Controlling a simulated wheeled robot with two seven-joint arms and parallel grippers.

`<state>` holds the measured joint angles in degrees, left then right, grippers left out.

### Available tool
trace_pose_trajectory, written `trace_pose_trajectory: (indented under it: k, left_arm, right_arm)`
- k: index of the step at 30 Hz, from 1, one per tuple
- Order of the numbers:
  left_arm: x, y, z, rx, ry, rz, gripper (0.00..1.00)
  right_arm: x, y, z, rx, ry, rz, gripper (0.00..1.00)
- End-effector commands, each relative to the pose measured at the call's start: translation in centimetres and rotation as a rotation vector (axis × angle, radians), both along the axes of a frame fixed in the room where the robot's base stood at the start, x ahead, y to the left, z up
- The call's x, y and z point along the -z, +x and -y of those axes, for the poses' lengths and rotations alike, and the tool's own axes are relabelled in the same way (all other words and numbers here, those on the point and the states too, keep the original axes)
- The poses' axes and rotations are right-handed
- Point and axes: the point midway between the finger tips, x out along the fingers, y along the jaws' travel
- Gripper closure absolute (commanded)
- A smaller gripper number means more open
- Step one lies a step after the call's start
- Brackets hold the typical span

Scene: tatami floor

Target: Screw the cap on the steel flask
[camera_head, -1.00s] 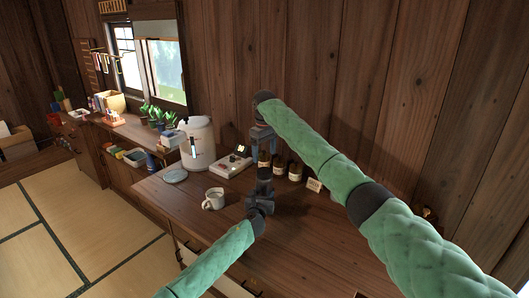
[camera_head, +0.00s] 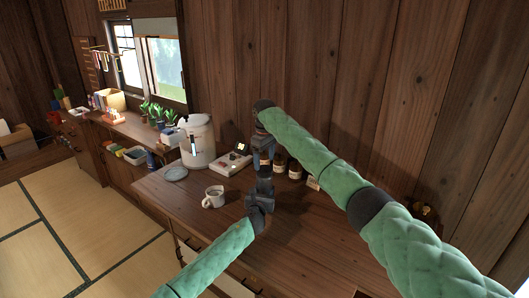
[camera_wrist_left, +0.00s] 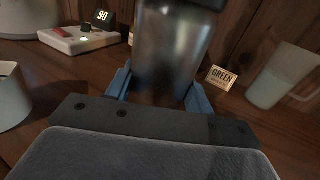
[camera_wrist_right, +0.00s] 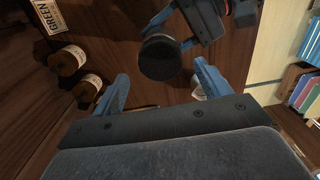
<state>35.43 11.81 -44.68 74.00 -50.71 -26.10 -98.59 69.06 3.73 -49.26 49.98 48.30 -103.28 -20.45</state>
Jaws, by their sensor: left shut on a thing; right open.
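The steel flask (camera_wrist_left: 172,50) is upright in my left gripper (camera_wrist_left: 157,88), with the blue fingers on either side of its lower body. Its dark top edge shows at the top of the left wrist view. In the right wrist view a round black top, which looks like the cap (camera_wrist_right: 160,57), sits at the flask's upper end; how tightly it sits cannot be told. My right gripper (camera_wrist_right: 160,73) is open above it, with one finger on each side and apart from it. In the head view my right gripper (camera_head: 264,145) is directly above my left gripper (camera_head: 263,188).
A white mug (camera_head: 214,196) stands left of the flask on the wooden desk (camera_head: 310,240). Behind are a device with a display (camera_head: 231,160), a large white container (camera_head: 196,145), several brown bottles (camera_head: 295,169) and a GREEN label card (camera_wrist_left: 221,78). The front right of the desk is clear.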

Motion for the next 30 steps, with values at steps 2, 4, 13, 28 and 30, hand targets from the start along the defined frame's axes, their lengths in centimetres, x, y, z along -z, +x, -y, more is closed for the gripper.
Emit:
trace_pose_trajectory:
  k: [2, 4, 13, 28, 30]
  left_arm:
    - [0.1, 0.0, 0.1, 0.001, 0.000, -0.001, 1.00]
    - [0.1, 0.0, 0.0, 0.001, 0.000, -0.001, 1.00]
    - [0.1, 0.0, 0.0, 0.001, 0.000, -0.001, 1.00]
    - [0.1, 0.0, 0.0, 0.001, 0.000, -0.001, 1.00]
    - [0.1, 0.0, 0.0, 0.001, 0.000, -0.001, 1.00]
  right_arm:
    - [1.1, 0.0, 0.0, 0.000, -0.002, -0.001, 0.24]
    - [2.0, 0.0, 0.0, 0.000, -0.001, -0.001, 0.24]
    - [4.1, 0.0, 0.0, 0.001, 0.000, 0.000, 0.24]
    - [4.2, 0.0, 0.0, 0.001, 0.000, 0.000, 0.63]
    - [4.2, 0.0, 0.0, 0.001, 0.000, 0.000, 0.69]
